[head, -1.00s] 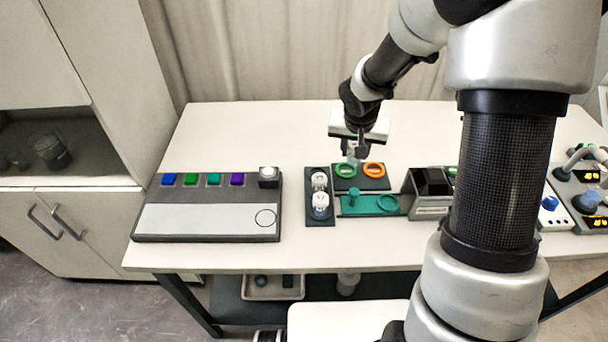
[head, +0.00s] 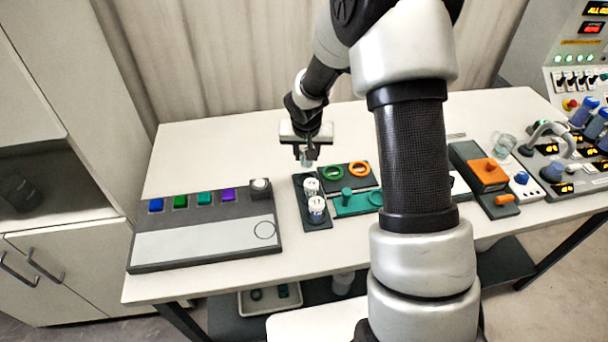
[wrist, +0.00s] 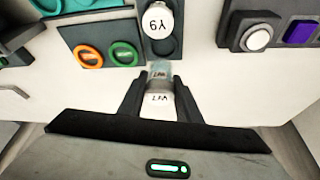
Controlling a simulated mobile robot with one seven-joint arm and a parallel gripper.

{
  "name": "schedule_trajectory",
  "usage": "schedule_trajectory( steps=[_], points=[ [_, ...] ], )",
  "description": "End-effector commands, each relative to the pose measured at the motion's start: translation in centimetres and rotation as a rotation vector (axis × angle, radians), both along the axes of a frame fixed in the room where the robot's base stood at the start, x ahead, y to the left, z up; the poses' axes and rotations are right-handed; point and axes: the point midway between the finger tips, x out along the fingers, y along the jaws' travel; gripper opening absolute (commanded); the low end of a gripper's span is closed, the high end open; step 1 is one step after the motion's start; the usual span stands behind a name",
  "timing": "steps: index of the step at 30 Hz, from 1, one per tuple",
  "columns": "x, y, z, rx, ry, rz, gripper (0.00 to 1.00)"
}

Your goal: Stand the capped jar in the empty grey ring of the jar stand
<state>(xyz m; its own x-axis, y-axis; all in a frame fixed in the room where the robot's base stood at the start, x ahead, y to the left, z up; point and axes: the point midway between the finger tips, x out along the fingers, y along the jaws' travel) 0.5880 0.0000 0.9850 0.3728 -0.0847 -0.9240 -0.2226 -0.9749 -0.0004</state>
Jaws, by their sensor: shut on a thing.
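My gripper (head: 305,158) is shut on a jar (wrist: 159,78), which has a clear glass part and white parts with lettering upside down in the wrist view. The jar hangs near the far end of the dark jar stand (head: 324,228); whether it overlaps the stand's edge in height is unclear. The stand holds two white-capped jars (head: 312,187) (head: 317,207). The wrist view shows one white cap (wrist: 158,20) and, beside it, the empty grey ring (wrist: 164,46) at the stand's near end there. That ring is hard to see in the head view.
A dark plate with a green ring (head: 334,173) and an orange ring (head: 359,170) lies right of the stand. A teal fixture (head: 350,208) is in front of it. A button panel (head: 205,240) lies left. The table behind the stand is clear.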

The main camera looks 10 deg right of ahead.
Motion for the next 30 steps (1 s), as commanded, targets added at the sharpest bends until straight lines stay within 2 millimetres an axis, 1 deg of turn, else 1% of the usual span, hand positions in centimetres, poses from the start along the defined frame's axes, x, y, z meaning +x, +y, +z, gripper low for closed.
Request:
schedule_trajectory(
  steps=[1,3,8,11,15,17,23,28,29,30],
  points=[
    [-0.1,0.1,-1.1,-0.001,0.003,0.002,0.08],
    [-0.1,0.1,-2.1,0.0,0.003,0.003,0.08],
    [0.0,0.1,-3.2,-0.001,0.0,0.002,0.08],
    [-0.1,0.1,-4.4,0.0,0.002,0.002,0.08],
    [-0.1,0.1,-6.4,-0.001,0.002,0.003,0.08],
    [0.0,0.1,-6.7,0.0,0.001,0.001,0.08],
    [0.0,0.0,-6.6,0.0,-0.001,0.0,0.08],
    [0.0,0.0,-7.1,0.0,-0.001,0.0,0.08],
    [0.0,0.0,-6.9,0.0,-0.001,0.0,0.36],
    [0.0,0.0,-6.9,0.0,0.0,0.0,0.43]
  ],
)
